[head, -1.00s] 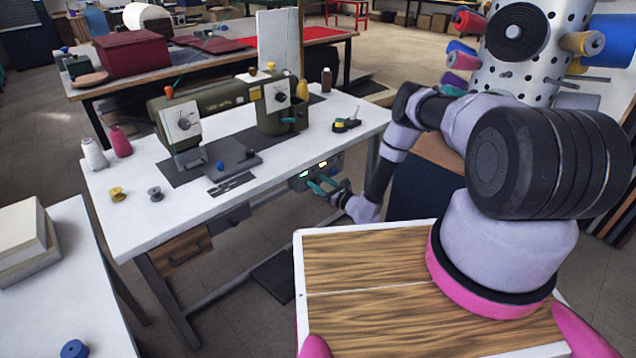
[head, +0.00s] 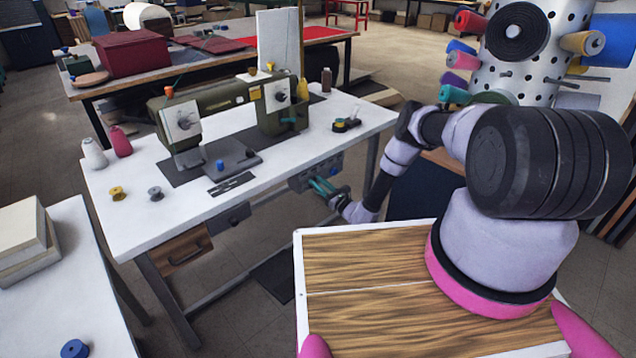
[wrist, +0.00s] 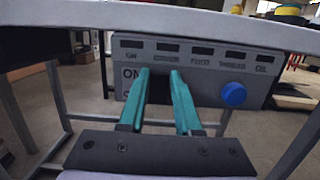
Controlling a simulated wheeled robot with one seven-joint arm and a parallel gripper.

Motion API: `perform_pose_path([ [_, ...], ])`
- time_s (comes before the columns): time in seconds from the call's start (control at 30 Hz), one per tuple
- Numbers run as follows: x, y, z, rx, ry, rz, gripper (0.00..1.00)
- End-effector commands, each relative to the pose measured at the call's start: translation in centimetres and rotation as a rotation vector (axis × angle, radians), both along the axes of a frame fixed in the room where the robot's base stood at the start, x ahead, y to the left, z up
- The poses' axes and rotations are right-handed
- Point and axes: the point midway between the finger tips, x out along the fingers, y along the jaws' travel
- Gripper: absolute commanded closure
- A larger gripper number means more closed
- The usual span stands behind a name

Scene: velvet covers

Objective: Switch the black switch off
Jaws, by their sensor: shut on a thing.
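A grey control box (wrist: 205,72) hangs under the front edge of the white table; it also shows in the head view (head: 332,166). An "ON" label is on its left side in the wrist view. My gripper (wrist: 160,74) reaches the box with two teal fingers, also visible in the head view (head: 315,184). The fingers are shut on the black switch (wrist: 160,90), a dark piece between them beside the "ON" label. The fingers hide part of it, so its exact position is hard to tell. The small windows along the top of the box look dark.
A blue knob (wrist: 233,94) sits on the box close to the right finger. The white tabletop (head: 290,150) is just above, carrying a green sewing machine (head: 215,100). A table leg (head: 371,165) stands right of the box.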

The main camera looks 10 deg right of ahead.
Motion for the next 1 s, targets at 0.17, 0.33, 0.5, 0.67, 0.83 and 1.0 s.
perform_pose_path([
  [0.17, -0.08, -0.09, -0.23, 0.039, -0.052, -0.002, 1.00],
  [0.33, -0.12, -0.07, -0.22, 0.042, -0.058, 0.000, 1.00],
  [0.5, -0.12, -0.07, -0.22, 0.041, -0.058, 0.000, 0.56],
  [0.67, -0.11, -0.08, -0.22, 0.041, -0.057, 0.000, 0.38],
  [0.83, -0.12, -0.10, -0.23, 0.041, -0.057, 0.000, 0.38],
  [1.0, -0.91, -0.84, -0.54, 0.042, -0.054, -0.003, 0.38],
])
